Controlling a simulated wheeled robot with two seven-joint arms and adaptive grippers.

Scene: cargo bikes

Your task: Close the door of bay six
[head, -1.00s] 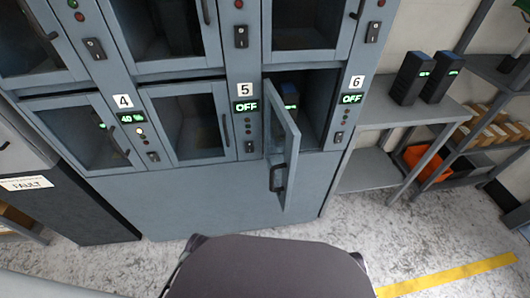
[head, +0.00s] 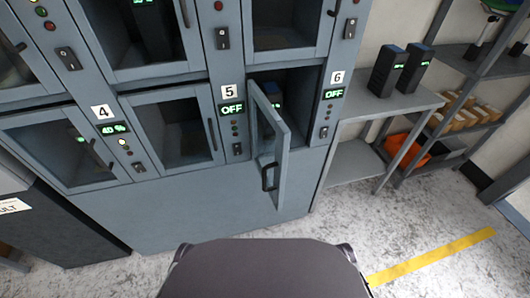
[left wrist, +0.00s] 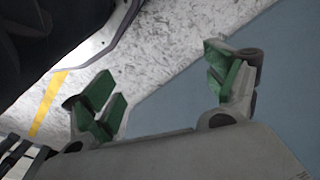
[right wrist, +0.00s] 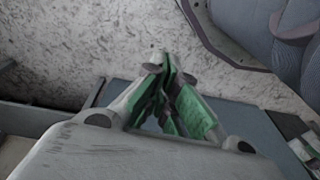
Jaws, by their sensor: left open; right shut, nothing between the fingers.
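The door of bay six (head: 268,142) stands ajar in the head view, hinged on its left side and swung out toward me, with a dark handle (head: 269,176). Inside the bay (head: 300,100) a dark battery (head: 276,94) with a green light shows partly behind the door. The number 6 label (head: 338,77) and an OFF display (head: 333,94) are at its right. Neither gripper shows in the head view. My left gripper (left wrist: 165,85) is open and empty above the floor and a blue-grey surface. My right gripper (right wrist: 167,80) is shut and empty.
Bays four (head: 65,150) and five (head: 180,130) beside it have shut doors. Two dark batteries (head: 402,70) stand on a grey shelf (head: 405,102) at the right. An orange bin (head: 408,148) sits lower. The floor before the cabinet is clear, with a yellow line (head: 430,258).

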